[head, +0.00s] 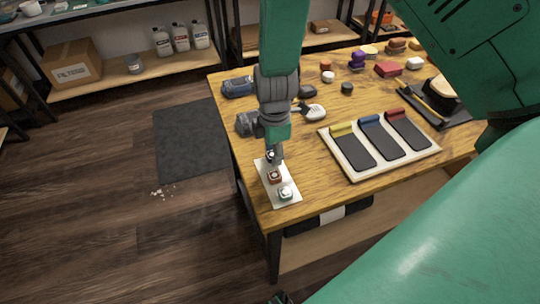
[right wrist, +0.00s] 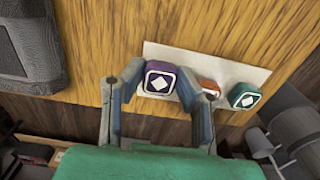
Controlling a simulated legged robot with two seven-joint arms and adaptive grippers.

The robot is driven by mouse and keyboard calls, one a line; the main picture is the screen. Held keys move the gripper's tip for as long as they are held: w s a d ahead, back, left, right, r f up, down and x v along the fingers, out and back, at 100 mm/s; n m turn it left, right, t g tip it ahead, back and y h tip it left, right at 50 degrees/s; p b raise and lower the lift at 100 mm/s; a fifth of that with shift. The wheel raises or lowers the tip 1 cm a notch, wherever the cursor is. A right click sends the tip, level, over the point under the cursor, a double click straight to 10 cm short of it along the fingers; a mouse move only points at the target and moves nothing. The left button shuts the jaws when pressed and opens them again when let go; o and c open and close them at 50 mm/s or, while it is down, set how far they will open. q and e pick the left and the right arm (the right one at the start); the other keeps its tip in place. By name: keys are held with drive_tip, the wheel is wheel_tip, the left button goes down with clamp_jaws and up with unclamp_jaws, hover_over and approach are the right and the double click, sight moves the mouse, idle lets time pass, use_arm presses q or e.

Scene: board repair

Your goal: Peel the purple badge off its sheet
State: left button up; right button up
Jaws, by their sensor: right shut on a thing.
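The white sheet (head: 292,203) lies on the near left corner of the wooden table. My right gripper (head: 272,152) comes down from above and is shut on the purple badge, one finger on each side, also in the wrist view (right wrist: 153,86). I cannot tell whether the badge is clear of the sheet. A red badge (head: 275,176) and a green badge (head: 285,193) lie on the sheet.
A white tray (head: 385,171) with three dark strips, tabbed yellow, blue and red, lies right of the sheet. Dark clamp-like tools (head: 238,87) lie along the left edge. Several small coloured pieces and a black tray (head: 455,113) stand farther back. The table's front edge is close.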

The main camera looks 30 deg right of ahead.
sight(268, 157)
wheel_tip(268, 157, up, 4)
drive_tip(key=shift+w+f+p, duration=0.1)
drive_tip(key=shift+p, duration=0.2)
drive_tip(key=r, duration=0.1)
drive_tip(key=a+r, duration=0.1)
drive_tip(key=r, duration=0.1)
drive_tip(key=r+p, duration=0.1)
drive_tip(key=r, duration=0.1)
drive_tip(key=shift+a+r, duration=0.25)
drive_tip(key=shift+a, duration=0.05)
use_arm(q)
wheel_tip(268, 157, up, 6)
drive_tip(key=p, duration=0.4)
use_arm(e)
drive_tip(key=r, duration=0.2)
drive_tip(key=d+r, duration=0.1)
drive_tip(key=shift+d+r, duration=0.15)
drive_tip(key=shift+r, duration=0.25)
use_arm(q)
drive_tip(key=shift+a, duration=0.15)
use_arm(e)
drive_tip(key=shift+a, duration=0.2)
